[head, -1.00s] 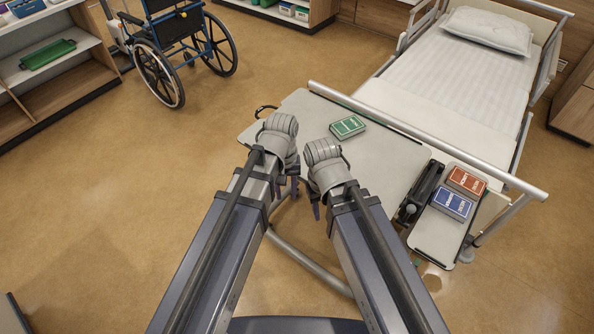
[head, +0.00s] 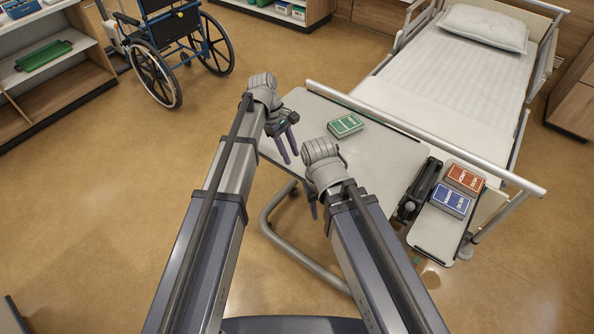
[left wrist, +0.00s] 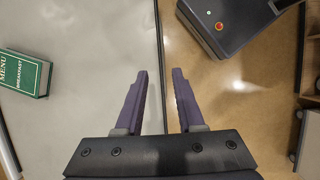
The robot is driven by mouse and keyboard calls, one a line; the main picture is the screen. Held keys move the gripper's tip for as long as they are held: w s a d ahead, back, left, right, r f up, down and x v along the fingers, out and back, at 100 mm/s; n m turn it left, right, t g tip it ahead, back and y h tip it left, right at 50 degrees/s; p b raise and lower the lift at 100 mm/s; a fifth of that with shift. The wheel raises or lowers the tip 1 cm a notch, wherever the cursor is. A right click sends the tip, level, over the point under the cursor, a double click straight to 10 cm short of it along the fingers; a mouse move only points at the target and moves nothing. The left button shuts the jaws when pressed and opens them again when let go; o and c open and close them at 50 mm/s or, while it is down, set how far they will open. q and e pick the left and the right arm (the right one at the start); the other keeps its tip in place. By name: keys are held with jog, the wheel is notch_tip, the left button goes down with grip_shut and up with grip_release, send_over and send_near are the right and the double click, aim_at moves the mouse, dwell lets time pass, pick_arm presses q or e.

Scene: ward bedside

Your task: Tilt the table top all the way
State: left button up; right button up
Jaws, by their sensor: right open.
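The overbed table's pale main top (head: 385,165) lies beside the bed and looks flat. A green menu box (head: 346,125) lies on it near its far edge; the box also shows in the left wrist view (left wrist: 22,73). My left gripper (head: 288,157) is over the table's left edge, its fingers apart with nothing between them. In the left wrist view the fingers (left wrist: 160,95) straddle the line of the table edge below.
A smaller side top (head: 436,235) holds an orange box (head: 465,179) and a blue box (head: 450,200), with a dark mechanism (head: 418,192) beside it. The bed (head: 450,80) with its rail stands behind. A wheelchair (head: 175,50) is at the upper left. Floor at the left is clear.

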aim_at(300, 176)
pick_arm(q)
jog(key=b+x, duration=0.6)
jog(key=x, duration=0.1)
jog(key=shift+f, duration=0.15)
grip_shut()
dwell(1.3)
